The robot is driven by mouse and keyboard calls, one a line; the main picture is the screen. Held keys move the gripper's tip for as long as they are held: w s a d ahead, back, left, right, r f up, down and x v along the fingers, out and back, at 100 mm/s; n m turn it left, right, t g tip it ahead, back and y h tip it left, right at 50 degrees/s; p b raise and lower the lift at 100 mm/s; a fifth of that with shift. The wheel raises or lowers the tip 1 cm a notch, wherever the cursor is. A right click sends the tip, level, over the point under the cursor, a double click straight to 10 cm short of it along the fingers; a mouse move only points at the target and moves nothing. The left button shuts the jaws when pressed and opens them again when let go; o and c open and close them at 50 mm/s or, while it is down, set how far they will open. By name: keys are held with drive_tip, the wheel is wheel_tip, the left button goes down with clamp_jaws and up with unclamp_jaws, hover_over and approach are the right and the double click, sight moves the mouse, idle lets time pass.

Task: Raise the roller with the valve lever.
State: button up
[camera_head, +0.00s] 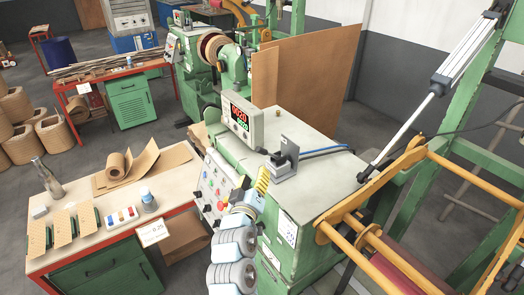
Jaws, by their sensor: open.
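The valve (284,158) is a small grey block with a dark lever part and an upright plate, on the pale top of the green winding machine (320,180). Blue and dark hoses run from it to the right. The roller (408,272) is a dull red cylinder at the lower right, partly cut off by the frame edge, beside a yellow frame (375,185). A silver cylinder with a rod (450,75) slants down to this frame. My grey-blue arm is folded at the lower middle, in front of the machine.
A display box (243,117) and a control panel (215,187) stand left of the valve. A workbench (95,225) with paper, a bottle and small parts is at the left. Brown board sheets (305,70) stand behind the machine. The machine top around the valve is mostly clear.

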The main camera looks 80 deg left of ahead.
sight(262, 151)
drive_tip(key=shift+p+x, duration=1.3)
drive_tip(key=shift+x, duration=4.7)
clamp_jaws()
